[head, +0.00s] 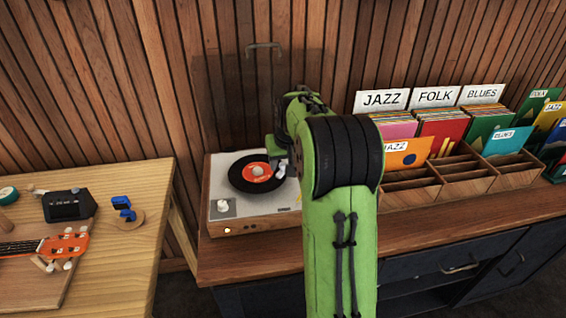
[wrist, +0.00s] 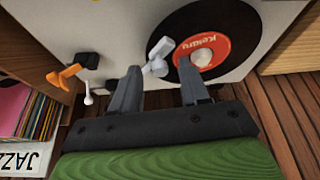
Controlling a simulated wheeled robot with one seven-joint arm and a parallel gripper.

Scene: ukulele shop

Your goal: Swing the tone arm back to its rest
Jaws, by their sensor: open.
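The record player (head: 240,207) stands on the wooden counter with a black record (head: 238,175) with a red label on its platter. In the wrist view, the grey head end of the tone arm (wrist: 157,56) lies at the record's edge by the red label (wrist: 215,46). My gripper (wrist: 161,78) is open, its two fingers pointing at the deck. The tone arm's head shows between and just beyond the fingertips; I cannot tell whether they touch it. An orange-and-grey piece (wrist: 66,75), perhaps the rest, sits to the left. My arm hides the player's right side in the head view.
A raised see-through lid (head: 262,90) stands behind the player. Record bins (head: 465,170) with JAZZ, FOLK and BLUES cards are close on the right. A small white lever (wrist: 88,92) is near the orange piece. A workbench (head: 120,225) with a ukulele stands left.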

